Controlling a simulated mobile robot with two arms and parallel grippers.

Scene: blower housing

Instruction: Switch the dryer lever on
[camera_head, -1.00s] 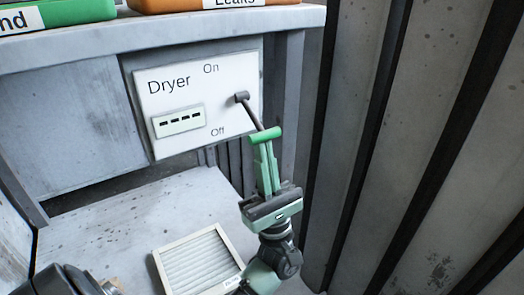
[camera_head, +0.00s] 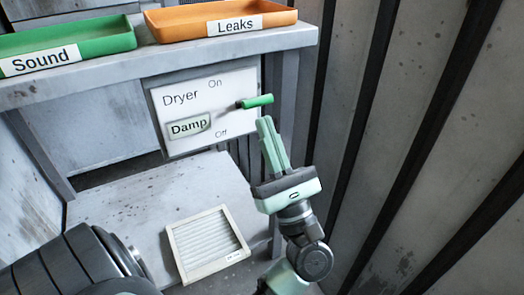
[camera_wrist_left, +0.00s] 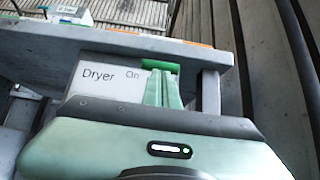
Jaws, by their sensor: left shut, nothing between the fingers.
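The white Dryer panel (camera_head: 170,118) is marked "On" at the top and "Off" at the bottom. Its small display (camera_head: 189,126) reads "Damp". The lever's green handle (camera_head: 257,102) sticks out from the panel's right side, roughly level and at a height between the two marks. My left gripper (camera_head: 266,121) is shut and empty, its fingers pointing up just below the handle. In the left wrist view the fingertips (camera_wrist_left: 163,76) overlap the green handle (camera_wrist_left: 160,66); I cannot tell whether they touch. My right gripper is not in view.
The panel sits under a grey shelf (camera_head: 110,72) bearing a green "Sound" tray (camera_head: 105,42) and an orange "Leaks" tray (camera_head: 190,22). A framed filter (camera_head: 208,243) lies on the lower surface. A ribbed metal wall (camera_head: 410,130) stands close on the right.

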